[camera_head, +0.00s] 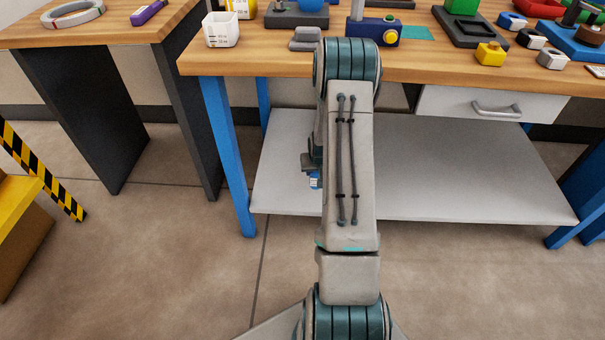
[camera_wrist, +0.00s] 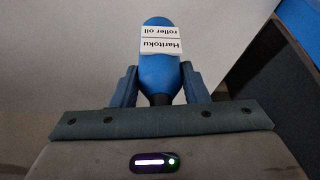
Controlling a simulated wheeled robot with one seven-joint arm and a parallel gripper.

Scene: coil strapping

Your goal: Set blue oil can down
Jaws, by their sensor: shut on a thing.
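The blue oil can (camera_wrist: 160,68) is between the two fingers of my gripper (camera_wrist: 159,88) in the wrist view. Its white label reads "Haritoku roller oil" and appears upside down. My gripper is shut on the can, and its dark lower end is tucked near the palm. My arm hides most of both. They appear against the pale lower shelf (camera_head: 440,180); I cannot tell how far above or in front of it.
The wooden workbench (camera_head: 250,65) carries a white cup (camera_head: 221,29), a blue device (camera_head: 372,32) and a yellow block (camera_head: 490,54). A drawer (camera_head: 490,103) hangs below its top. Blue legs (camera_head: 230,155) flank the shelf, whose visible surface is bare.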

